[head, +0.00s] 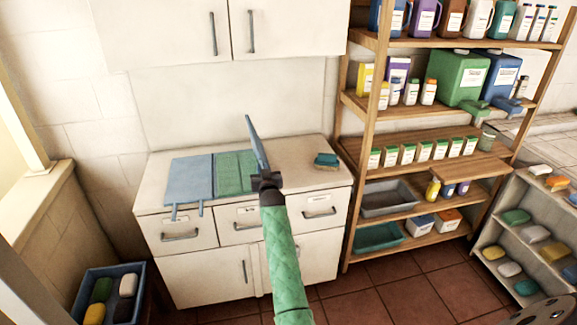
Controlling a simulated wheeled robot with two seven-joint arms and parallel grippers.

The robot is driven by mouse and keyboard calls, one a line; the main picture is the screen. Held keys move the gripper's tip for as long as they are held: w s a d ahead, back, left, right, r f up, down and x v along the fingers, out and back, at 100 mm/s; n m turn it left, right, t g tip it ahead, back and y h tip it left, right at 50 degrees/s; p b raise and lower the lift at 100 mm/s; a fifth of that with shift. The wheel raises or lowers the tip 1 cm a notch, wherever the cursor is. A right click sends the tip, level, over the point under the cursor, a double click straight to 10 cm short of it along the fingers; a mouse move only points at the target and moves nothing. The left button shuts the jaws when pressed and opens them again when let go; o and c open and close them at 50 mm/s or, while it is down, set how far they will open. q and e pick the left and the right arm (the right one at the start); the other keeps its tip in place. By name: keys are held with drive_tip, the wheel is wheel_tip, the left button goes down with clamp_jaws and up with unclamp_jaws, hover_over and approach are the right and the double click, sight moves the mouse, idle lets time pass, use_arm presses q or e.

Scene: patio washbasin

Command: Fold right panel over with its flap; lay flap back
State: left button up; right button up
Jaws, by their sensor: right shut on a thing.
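A folding cloth piece lies on the white counter (310,150). Its blue left panel (190,178) lies flat, with two narrow straps (187,211) hanging over the counter's front edge. Its green middle panel (235,172) lies flat beside it. The blue right panel (256,145) stands up steeply, seen almost edge-on, at the green panel's right side. My right gripper (265,178) is shut on the lower near part of this raised panel. The flap cannot be told apart from the panel here. My left gripper is not in view.
A blue-and-green sponge or brush (326,160) lies on the counter to the right. Wall cabinets (232,30) hang above. A wooden shelf (425,103) with bottles and jugs stands right. A blue crate (112,295) of soaps is at lower left.

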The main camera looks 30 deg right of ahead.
drive_tip(key=d, duration=0.2)
drive_tip(key=shift+s+d+r+p, duration=0.3)
drive_tip(key=shift+d+r+p, duration=0.05)
drive_tip(key=shift+d, duration=0.05)
drive_tip(key=d, duration=0.1)
drive_tip(key=s+d, duration=0.1)
drive_tip(key=d, duration=0.3)
drive_tip(key=shift+s+f, duration=0.15)
drive_tip(key=shift+f, duration=0.2)
drive_tip(key=shift+s+d+f, duration=0.15)
drive_tip(key=shift+d+f, duration=0.05)
drive_tip(key=shift+d, duration=0.5)
drive_tip(key=shift+s+d+f, duration=0.15)
drive_tip(key=shift+d+f, duration=0.05)
drive_tip(key=shift+d, duration=0.45)
drive_tip(key=shift+s+d+f+b, duration=0.1)
drive_tip(key=shift+d+f+b, duration=0.2)
drive_tip(key=shift+b, duration=0.05)
drive_tip(key=shift+s+d+f+b, duration=0.3)
drive_tip(key=shift+d+f+b, duration=1.05)
drive_tip(key=shift+f, duration=1.05)
drive_tip(key=shift+s+d+f+b, duration=0.35)
drive_tip(key=shift+d+f+b, duration=1.05)
drive_tip(key=shift+f, duration=1.05)
drive_tip(key=shift+s+d+f+b, duration=0.3)
drive_tip(key=shift+d+f+b, duration=1.05)
drive_tip(key=shift+f, duration=1.05)
drive_tip(key=o, duration=1.8)
drive_tip(key=shift+c, duration=0.2)
